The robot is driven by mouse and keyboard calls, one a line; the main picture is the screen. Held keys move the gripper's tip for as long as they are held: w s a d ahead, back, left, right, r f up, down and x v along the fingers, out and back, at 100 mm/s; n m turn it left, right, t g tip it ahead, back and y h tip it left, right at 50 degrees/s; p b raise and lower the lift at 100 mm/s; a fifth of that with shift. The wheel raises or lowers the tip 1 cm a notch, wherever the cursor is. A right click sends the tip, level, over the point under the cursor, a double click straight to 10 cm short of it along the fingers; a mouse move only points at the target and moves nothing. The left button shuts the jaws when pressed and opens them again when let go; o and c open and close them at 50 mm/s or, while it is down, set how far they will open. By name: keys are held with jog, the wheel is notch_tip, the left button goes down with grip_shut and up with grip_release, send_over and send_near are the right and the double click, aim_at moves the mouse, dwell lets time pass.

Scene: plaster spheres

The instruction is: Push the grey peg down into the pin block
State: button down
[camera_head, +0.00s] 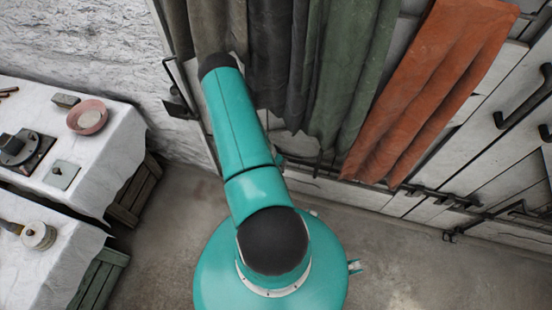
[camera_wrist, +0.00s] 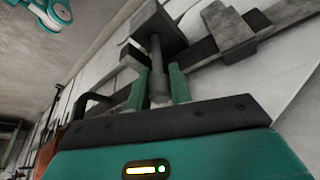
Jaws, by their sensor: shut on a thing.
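In the wrist view, my gripper (camera_wrist: 157,78) has its two green fingers on either side of the grey peg (camera_wrist: 158,88) and is shut on it. The peg is a plain cylinder, thicker between the fingers and thinner toward its far end. That thin end meets a dark grey squarish block (camera_wrist: 172,37), which may be the pin block. I cannot tell whether the peg sits inside it or only touches it. In the head view my arm runs up toward the hanging cloths, and the gripper, peg and block are hidden.
A pale panelled wall (camera_head: 500,115) carries dark bars and handles. Brown, black, green and orange cloths (camera_head: 425,85) hang on it. In the wrist view a grey bracket (camera_wrist: 228,35) stands beside the block. White-covered tables (camera_head: 105,150) with small items stand at left. The floor at right is clear.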

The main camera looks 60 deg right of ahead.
jog(key=shift+f, duration=0.55)
jog(key=shift+r, duration=0.15)
jog(key=shift+r, duration=0.8)
jog(key=shift+f, duration=1)
dwell(0.9)
